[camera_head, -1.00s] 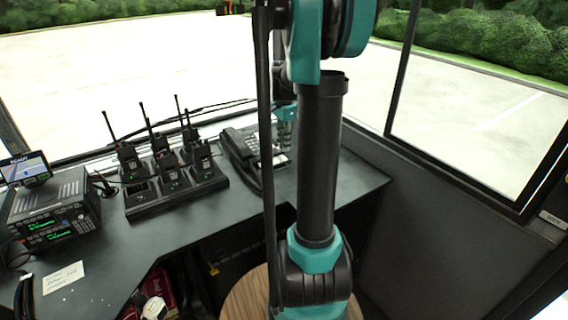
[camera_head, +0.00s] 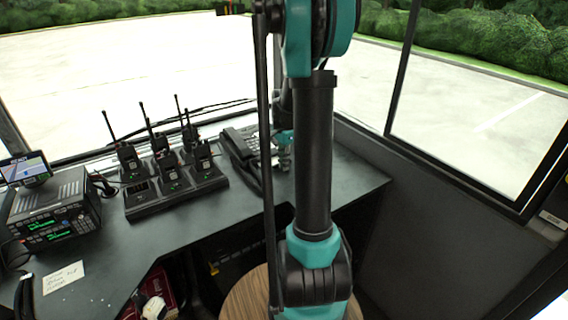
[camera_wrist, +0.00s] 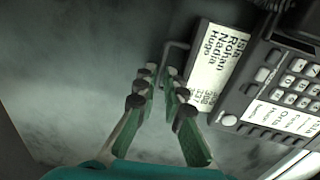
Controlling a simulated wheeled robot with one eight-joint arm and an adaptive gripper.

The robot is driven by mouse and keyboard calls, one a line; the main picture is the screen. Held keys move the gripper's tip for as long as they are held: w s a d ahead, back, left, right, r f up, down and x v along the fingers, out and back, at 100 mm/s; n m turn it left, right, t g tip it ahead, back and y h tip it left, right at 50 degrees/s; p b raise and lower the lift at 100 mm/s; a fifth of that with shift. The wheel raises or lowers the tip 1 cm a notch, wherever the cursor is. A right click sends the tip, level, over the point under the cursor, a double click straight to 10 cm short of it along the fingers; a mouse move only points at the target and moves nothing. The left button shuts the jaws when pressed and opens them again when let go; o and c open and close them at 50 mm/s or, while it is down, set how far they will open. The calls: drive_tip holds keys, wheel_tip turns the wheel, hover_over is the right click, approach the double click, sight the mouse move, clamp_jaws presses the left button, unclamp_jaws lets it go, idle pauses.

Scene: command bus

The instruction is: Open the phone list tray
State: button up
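The phone list tray (camera_wrist: 208,68) shows in the wrist view as a pale card with handwritten names in a dark frame, beside the desk phone (camera_wrist: 275,95). A thin bent handle (camera_wrist: 174,44) sticks out from its left side. My gripper (camera_wrist: 160,73) has its fingertips at this handle, with a narrow gap between them. The handle's near end lies at or between the tips; contact is not clear. In the head view, the phone (camera_head: 243,148) is partly behind my arm, and my gripper (camera_head: 284,150) is small beside it. The tray cannot be made out there.
A charger rack with several radios (camera_head: 175,185) stands left of the phone. A radio unit (camera_head: 52,210) with a small screen (camera_head: 25,168) is at far left. A paper note (camera_head: 63,277) lies on the desk (camera_head: 110,255). The windows rise behind the desk.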

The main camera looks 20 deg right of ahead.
drive_tip(key=shift+s, duration=0.1)
clamp_jaws()
drive_tip(key=s, duration=0.3)
drive_tip(key=shift+s+d, duration=0.35)
drive_tip(key=shift+d, duration=0.05)
unclamp_jaws()
drive_tip(key=shift+o, duration=1.2)
wheel_tip(320, 180, up, 12)
